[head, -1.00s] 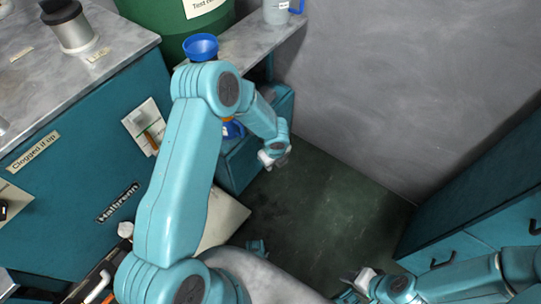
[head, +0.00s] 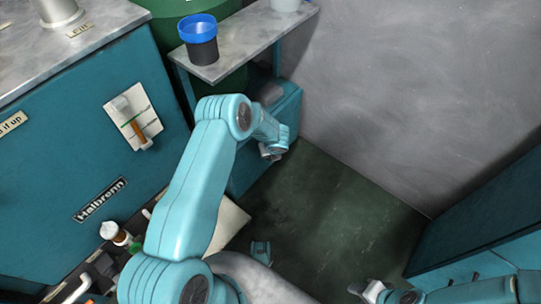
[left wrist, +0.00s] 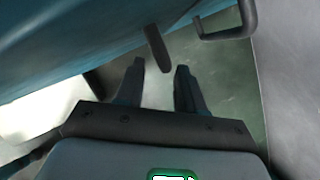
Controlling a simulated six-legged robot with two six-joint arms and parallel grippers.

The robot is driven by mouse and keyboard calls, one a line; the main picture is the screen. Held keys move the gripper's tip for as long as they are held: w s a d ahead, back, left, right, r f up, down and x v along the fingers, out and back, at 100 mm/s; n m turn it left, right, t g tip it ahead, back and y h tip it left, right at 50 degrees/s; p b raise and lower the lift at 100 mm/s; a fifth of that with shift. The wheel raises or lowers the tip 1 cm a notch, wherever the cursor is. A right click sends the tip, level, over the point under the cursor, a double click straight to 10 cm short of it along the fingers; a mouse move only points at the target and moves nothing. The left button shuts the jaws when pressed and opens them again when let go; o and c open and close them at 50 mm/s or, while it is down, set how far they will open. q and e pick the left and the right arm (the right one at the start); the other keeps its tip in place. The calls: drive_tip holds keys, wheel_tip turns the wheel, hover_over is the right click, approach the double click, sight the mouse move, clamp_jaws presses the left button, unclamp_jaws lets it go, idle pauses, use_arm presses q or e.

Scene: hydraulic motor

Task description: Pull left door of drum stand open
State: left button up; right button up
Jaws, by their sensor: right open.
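The drum stand (head: 285,104) is a teal cabinet below a grey shelf, partly hidden behind my left arm in the head view. My left gripper (head: 271,153) is close to its front. In the left wrist view a teal face (left wrist: 90,45) fills the upper left, with a dark bar handle (left wrist: 156,48) just beyond the tips of my left gripper (left wrist: 160,68). Its fingers are apart, and I see nothing held. I cannot tell whether the handle touches them. A second handle (left wrist: 228,33) is at the upper right. My right gripper (head: 366,292) is open at the bottom.
A blue-rimmed dark cup (head: 199,42) stands on the shelf (head: 240,45), near a green drum (head: 165,35). A teal Halbrenn cabinet (head: 60,165) fills the left. A grey wall (head: 390,90) and more teal cabinets (head: 480,215) bound the right. The dark green floor (head: 335,205) between is clear.

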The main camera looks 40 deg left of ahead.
use_arm(q)
drive_tip(key=x, duration=0.2)
drive_tip(key=shift+w+a+f+b, duration=0.1)
drive_tip(key=shift+f+b, duration=0.15)
drive_tip(key=shift+b, duration=0.05)
clamp_jaws()
